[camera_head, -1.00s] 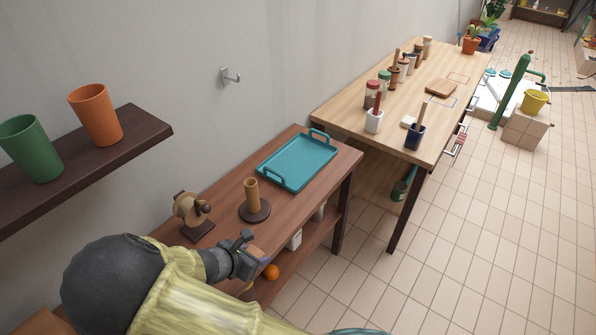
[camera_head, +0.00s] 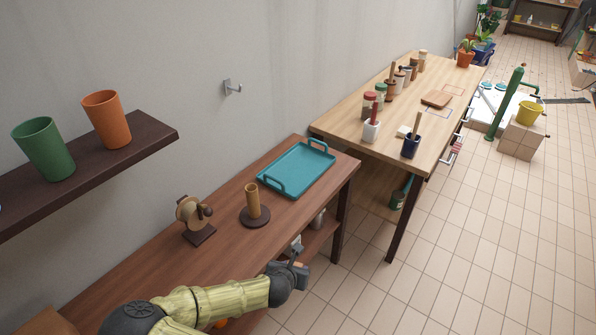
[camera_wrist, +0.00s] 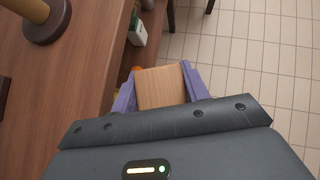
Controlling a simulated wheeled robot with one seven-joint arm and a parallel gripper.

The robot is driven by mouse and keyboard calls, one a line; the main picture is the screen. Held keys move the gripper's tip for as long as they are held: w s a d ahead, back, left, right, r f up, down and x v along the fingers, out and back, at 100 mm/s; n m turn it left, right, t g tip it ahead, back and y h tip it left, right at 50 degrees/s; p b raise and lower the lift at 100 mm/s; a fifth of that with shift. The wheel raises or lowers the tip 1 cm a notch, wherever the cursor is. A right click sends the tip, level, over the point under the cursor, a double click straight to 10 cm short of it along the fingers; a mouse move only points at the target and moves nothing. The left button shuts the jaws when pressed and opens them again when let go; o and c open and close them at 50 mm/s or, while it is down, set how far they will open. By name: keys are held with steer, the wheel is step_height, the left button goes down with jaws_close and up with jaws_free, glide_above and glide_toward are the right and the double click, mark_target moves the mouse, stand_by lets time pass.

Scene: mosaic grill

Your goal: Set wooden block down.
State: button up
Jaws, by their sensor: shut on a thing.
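My gripper (camera_wrist: 158,88) is shut on a wooden block (camera_wrist: 160,86), a light brown piece held between its two purple fingers in the wrist view. In the head view my gripper (camera_head: 292,268) is beside the front edge of the reddish-brown table (camera_head: 160,262), over the side where the floor lies. The block cannot be made out clearly in the head view. In the wrist view the table (camera_wrist: 70,80) is to the left of the block, and tiled floor shows to the right.
A teal tray (camera_head: 297,170), a brown upright post on a round base (camera_head: 253,205) and a wooden dispenser (camera_head: 194,218) stand on the table. A wall shelf (camera_head: 140,138) holds a green cup (camera_head: 45,150) and an orange cup (camera_head: 107,120). A lighter wooden table (camera_head: 340,123) stands beyond.

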steer(key=w+d+r+n+y, duration=0.1)
steer(key=w+d+n, duration=0.1)
steer(key=d, duration=0.4)
steer(key=w+d+r+n+y, duration=0.2)
steer(key=w+d, duration=0.1)
steer(key=d, duration=0.3)
steer(key=shift+w+d+t, duration=0.3)
steer(key=shift+d, duration=0.05)
steer(key=shift+f, duration=0.1)
